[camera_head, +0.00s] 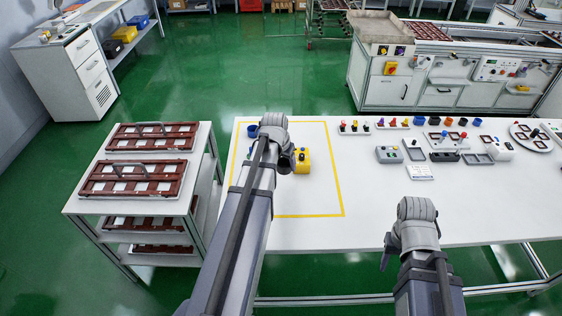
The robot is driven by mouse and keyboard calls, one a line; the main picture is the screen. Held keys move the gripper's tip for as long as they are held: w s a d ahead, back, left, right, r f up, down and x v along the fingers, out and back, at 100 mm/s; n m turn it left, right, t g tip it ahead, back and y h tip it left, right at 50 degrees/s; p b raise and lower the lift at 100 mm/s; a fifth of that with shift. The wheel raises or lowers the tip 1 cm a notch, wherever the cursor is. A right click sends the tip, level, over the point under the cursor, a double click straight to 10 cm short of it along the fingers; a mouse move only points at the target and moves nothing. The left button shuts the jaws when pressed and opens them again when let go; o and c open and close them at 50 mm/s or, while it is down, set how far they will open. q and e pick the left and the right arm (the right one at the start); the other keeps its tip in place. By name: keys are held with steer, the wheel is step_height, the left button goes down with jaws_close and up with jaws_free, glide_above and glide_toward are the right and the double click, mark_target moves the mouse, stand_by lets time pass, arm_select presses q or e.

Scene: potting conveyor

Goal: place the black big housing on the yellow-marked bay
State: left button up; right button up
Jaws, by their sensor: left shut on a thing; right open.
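The yellow-marked bay (310,215) is a yellow outline on the left part of the white table. My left arm reaches across it, with the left gripper (286,161) over the bay. That gripper is shut on a dark thing, mostly hidden by the wrist, so I cannot tell its shape or whether it touches the table. A yellow box (303,160) with dark knobs stands in the bay, just right of this gripper. A black rectangular piece (445,157) lies further right on the table. My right gripper (386,255) is open and empty near the table's front edge.
A blue round part (252,131) is at the bay's back. Coloured knobs (380,124), a grey button box (389,154) and small trays (414,150) stand right of the bay. A shelf cart (90,205) with brown frames stands left. The front middle of the table is clear.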

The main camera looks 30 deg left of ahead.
arm_select(q)
steer(key=shift+n, duration=0.4)
steer(key=b, duration=0.6)
glide_above(285, 186)
steer(key=s, duration=0.1)
step_height(285, 186, down, 6)
steer(key=shift+s+d+f, duration=0.1)
steer(key=shift+f, duration=0.05)
step_height(285, 186, down, 4)
steer(key=b, duration=0.4)
steer(key=shift+r, duration=0.2)
steer(key=shift+f, duration=0.15)
steer(key=o, duration=1.5)
steer(key=shift+c, duration=0.2)
